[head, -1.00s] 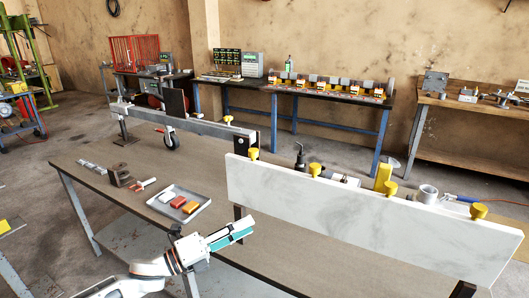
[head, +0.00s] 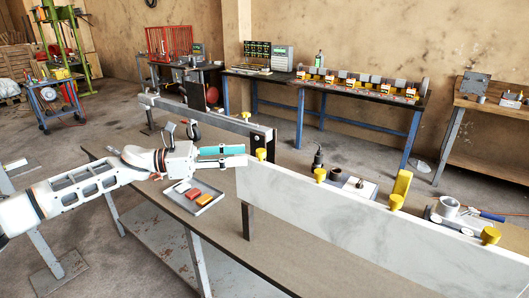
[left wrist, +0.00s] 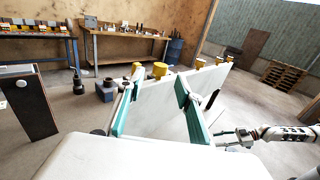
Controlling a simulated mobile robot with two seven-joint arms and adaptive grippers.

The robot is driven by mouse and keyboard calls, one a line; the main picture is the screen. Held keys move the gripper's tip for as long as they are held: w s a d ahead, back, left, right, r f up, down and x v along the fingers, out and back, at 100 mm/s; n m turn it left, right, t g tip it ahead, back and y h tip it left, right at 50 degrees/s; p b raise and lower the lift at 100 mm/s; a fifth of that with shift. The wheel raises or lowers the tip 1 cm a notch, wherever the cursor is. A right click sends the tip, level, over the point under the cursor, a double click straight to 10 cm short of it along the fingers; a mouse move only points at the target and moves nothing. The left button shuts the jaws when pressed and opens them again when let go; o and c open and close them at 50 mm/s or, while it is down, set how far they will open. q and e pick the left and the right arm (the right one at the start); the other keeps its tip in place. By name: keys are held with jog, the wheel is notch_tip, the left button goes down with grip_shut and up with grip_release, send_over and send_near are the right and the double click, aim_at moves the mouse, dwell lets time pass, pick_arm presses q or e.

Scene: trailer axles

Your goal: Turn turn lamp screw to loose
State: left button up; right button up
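Several yellow lamp screws stand along the top edge of a long white panel (head: 350,215). My left gripper (head: 246,155), with teal finger pads, points at this end from the left, just short of the screw. In the left wrist view the fingers (left wrist: 153,112) are apart, with part of the white panel showing between them and a yellow screw (left wrist: 160,70) beyond. I see nothing gripped. In that view my right gripper (left wrist: 226,138) shows at the right; its finger opening is too small to tell.
A grey tray (head: 209,203) with red and orange blocks lies on the workbench (head: 172,208) below my left arm. A black tool (head: 318,160) and a yellow block (head: 402,184) stand behind the panel. A beam (head: 205,112) runs along the bench's far side.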

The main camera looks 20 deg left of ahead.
aim_at(261, 150)
pick_arm(q)
jog(key=p+x, duration=0.2)
jog(key=x, duration=0.5)
jog(key=shift+c, duration=0.2)
grip_shut()
